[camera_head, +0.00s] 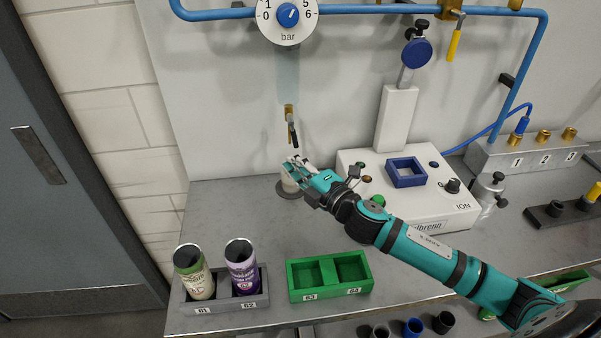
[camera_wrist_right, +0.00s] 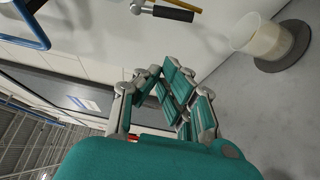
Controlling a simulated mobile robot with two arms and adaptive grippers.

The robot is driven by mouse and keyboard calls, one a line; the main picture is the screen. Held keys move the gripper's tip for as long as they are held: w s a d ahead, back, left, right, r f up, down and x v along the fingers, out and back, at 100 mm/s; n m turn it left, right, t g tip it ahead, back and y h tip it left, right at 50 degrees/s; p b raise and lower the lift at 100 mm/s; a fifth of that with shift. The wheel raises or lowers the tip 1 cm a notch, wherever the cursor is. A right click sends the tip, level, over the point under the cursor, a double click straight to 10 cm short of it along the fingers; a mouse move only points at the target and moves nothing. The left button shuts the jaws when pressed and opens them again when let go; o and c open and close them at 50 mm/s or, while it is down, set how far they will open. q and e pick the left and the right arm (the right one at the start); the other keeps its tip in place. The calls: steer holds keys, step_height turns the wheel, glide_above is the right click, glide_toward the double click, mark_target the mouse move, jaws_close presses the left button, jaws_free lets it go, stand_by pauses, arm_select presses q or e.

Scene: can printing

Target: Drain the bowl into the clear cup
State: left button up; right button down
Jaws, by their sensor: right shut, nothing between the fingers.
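The bowl (camera_head: 287,72) looks like a clear bluish cylinder under the round gauge on the wall. A brass drain fitting (camera_head: 289,112) with a black-handled lever hangs below it; the black handle (camera_wrist_right: 172,13) also shows in the right wrist view. The clear cup (camera_wrist_right: 262,40) stands upright on a dark round base (camera_wrist_right: 285,52); in the head view my right gripper (camera_head: 292,166) partly hides it. My right gripper is shut and empty, below the lever and close to the cup. Its fingers (camera_wrist_right: 175,85) also show in the wrist view. My left gripper is out of view.
A white printing machine (camera_head: 435,205) stands right of the cup. A grey rack (camera_head: 225,303) with two printed cans and a green two-section bin (camera_head: 328,276) sit at the bench front. The bench (camera_head: 230,210) left of the cup is clear.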

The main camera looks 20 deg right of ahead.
steer(key=s, duration=0.1)
steer(key=m+h, duration=0.3)
steer(key=m, duration=0.6)
glide_toward(293, 131)
steer(key=w+d+f, duration=0.1)
steer(key=s+d+m+g+y+b, duration=0.15)
steer(key=d+m, duration=0.25)
steer(key=m, duration=0.8)
steer(key=s+d+m+y, duration=0.25)
steer(key=d+m, duration=0.25)
steer(key=m, duration=0.8)
arm_select(q)
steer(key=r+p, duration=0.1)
steer(key=p, duration=0.1)
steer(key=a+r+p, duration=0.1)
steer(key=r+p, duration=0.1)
steer(key=p, duration=0.1)
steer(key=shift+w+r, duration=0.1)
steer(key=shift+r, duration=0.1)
arm_select(e)
steer(key=s+a+f+x, duration=0.1)
steer(key=a+x, duration=0.1)
steer(key=x, duration=1)
steer(key=shift+w+a, duration=0.35)
steer(key=shift+a, duration=0.15)
